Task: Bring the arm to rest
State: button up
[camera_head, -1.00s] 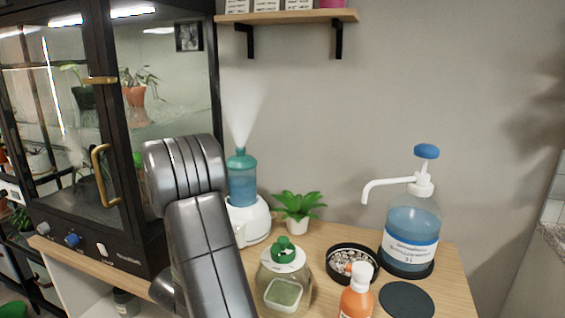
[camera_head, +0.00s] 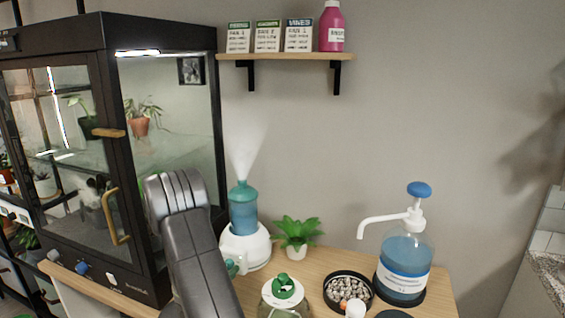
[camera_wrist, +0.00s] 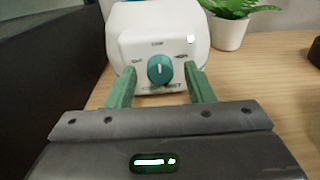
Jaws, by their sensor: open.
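My gripper (camera_wrist: 161,88) is open, its two green fingers on either side of the teal knob (camera_wrist: 160,69) on the white humidifier (camera_wrist: 120,28). I cannot tell whether the fingers touch the knob; nothing is clamped between them. In the head view the humidifier (camera_head: 246,247) stands on the wooden table with its teal tank (camera_head: 243,210) upright and mist rising from it. My arm is raised in front of the glass cabinet, and hides part of the table and the humidifier's left side.
The dark glass cabinet (camera_head: 150,35) stands close on the left. A small potted plant (camera_head: 298,233) is right of the humidifier. A jar with a green knob (camera_head: 283,286), a dish of pebbles (camera_head: 348,290) and a blue pump bottle (camera_head: 403,265) stand further right. A shelf (camera_head: 285,56) hangs above.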

jog(key=shift+r+n+p, duration=0.2)
jog(key=shift+n+p, duration=2.1)
jog(key=shift+p, duration=1.1)
jog(key=shift+f+n+p, duration=0.15)
jog(key=shift+n+p, duration=0.65)
jog(key=shift+p, duration=0.2)
jog(key=shift+f, duration=0.1)
